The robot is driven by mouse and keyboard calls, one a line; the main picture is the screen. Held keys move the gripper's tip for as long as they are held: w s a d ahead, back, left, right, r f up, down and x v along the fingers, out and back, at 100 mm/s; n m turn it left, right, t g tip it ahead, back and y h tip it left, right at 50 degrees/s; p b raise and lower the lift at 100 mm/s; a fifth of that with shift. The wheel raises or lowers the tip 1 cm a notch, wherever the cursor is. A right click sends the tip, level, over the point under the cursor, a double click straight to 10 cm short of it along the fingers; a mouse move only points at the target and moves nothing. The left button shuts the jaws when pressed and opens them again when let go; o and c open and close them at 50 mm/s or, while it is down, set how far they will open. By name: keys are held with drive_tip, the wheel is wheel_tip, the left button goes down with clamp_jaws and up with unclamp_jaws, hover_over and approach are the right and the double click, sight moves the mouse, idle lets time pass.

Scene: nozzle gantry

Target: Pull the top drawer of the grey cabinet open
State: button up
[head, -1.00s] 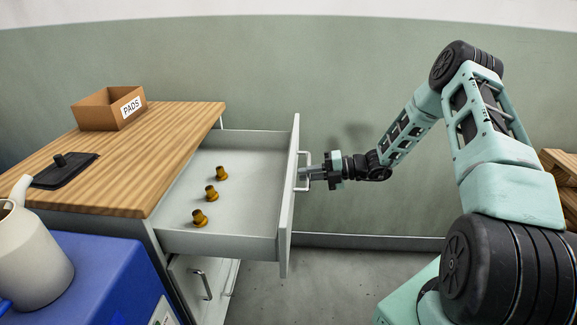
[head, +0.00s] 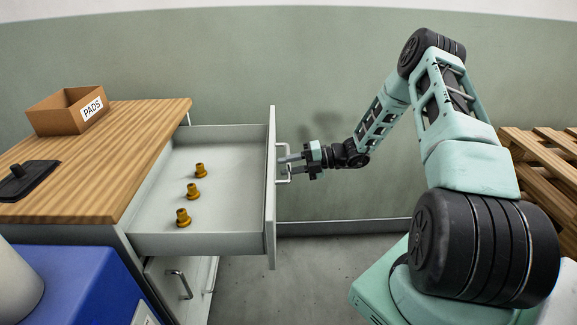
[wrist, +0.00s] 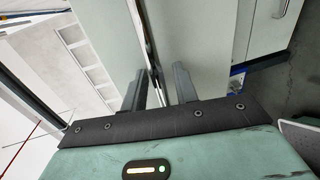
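The grey cabinet (head: 127,238) with a wooden top stands on the left in the head view. Its top drawer (head: 230,150) is pulled well out, and several brass-coloured nozzle-like pieces (head: 193,190) stand inside. The drawer front (head: 270,200) carries a metal handle (head: 285,143) on its outer face. My gripper (head: 289,164) is at that handle, with its fingers apart, one above the other in the head view. The wrist view shows the two dark fingers (wrist: 160,88) spread, with a thin bar between them. Whether they touch the handle is hard to tell.
A lower drawer with a handle (head: 180,284) is shut. A blue box (head: 85,285) stands at the front left, with part of a pale vessel (head: 15,285). An open PADS box (head: 65,112) sits on the cabinet. Wooden pallets (head: 540,165) stand at right. Floor beyond the drawer is clear.

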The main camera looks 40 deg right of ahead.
drive_tip(key=b+v, duration=0.1)
drive_tip(key=v, duration=1.6)
drive_tip(key=shift+d, duration=0.2)
drive_tip(key=shift+s, duration=0.1)
